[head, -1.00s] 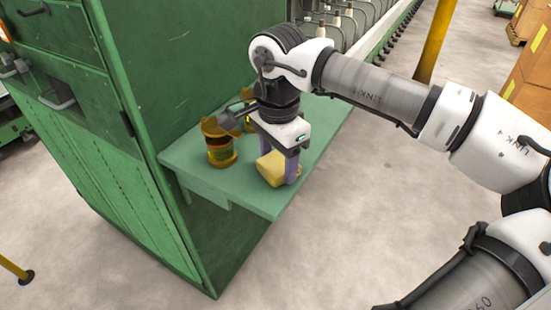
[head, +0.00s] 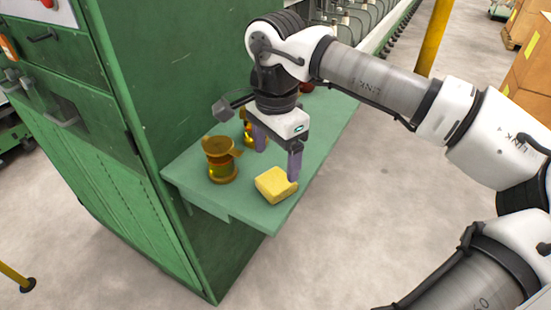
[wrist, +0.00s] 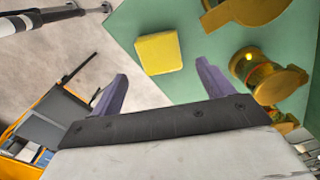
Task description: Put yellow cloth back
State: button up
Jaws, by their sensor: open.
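The yellow cloth (head: 274,185) is a small folded block lying on the green shelf (head: 262,213), near its front edge. In the wrist view the cloth (wrist: 158,53) lies beyond the fingertips, apart from them. My gripper (head: 277,165) is open and empty above the shelf, with its two purple fingers spread wide. In the head view the right finger overlaps the cloth's upper right edge; whether it touches is hard to tell. The fingers also show in the wrist view (wrist: 162,80), with nothing between them.
An amber and brown spool-like container (head: 221,160) stands on the shelf left of the cloth. A second one (head: 248,128) is partly hidden behind my gripper. The green cabinet (head: 165,75) rises along the shelf's left side. Open floor (head: 380,190) lies to the right.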

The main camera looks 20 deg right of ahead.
aim_at(276, 180)
notch_tip(276, 180, up, 6)
jog(key=p, duration=0.2)
jog(key=shift+p, duration=0.35)
